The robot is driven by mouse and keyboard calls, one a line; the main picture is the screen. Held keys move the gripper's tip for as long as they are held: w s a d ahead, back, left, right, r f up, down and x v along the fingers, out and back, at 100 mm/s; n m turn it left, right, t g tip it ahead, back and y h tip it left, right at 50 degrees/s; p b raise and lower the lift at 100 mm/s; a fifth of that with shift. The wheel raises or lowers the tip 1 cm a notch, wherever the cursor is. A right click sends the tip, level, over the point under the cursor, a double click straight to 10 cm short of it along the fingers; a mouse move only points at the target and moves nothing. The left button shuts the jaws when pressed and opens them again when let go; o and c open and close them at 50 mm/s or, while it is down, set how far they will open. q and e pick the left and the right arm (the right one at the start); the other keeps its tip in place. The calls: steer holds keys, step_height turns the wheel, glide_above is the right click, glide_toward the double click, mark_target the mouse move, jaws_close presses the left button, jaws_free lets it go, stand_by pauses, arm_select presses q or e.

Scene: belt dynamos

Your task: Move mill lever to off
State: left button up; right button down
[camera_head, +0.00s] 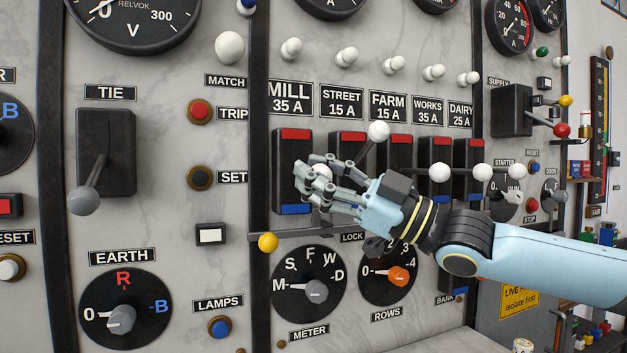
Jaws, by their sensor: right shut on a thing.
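The MILL switch (292,145) is a tall black box with a red band at its top and a blue band at its bottom, under the label MILL 35 A. My right gripper (312,181) reaches in from the right in front of it. Its fingers are shut around the white ball knob (322,171) of the mill lever, at about mid-height of the box. The fingers hide most of the lever and part of the knob. No off mark is readable on the switch. My left gripper is not in view.
A neighbouring lever's white knob (379,131) stands raised just above my gripper. Further white knobs (440,172) stick out level to the right. Below are a yellow-knobbed lock bar (268,242), the METER dial (309,280) and the ROWS dial (388,275).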

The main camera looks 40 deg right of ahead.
stand_by(0.3)
steer(key=c, duration=1.4)
jaws_free()
steer(key=shift+s+d, duration=0.1)
steer(key=shift+d, duration=0.05)
steer(key=o, duration=0.5)
steer(key=shift+s+d, duration=0.2)
steer(key=shift+s, duration=0.05)
steer(key=shift+w+a, duration=0.2)
steer(key=shift+r, duration=5)
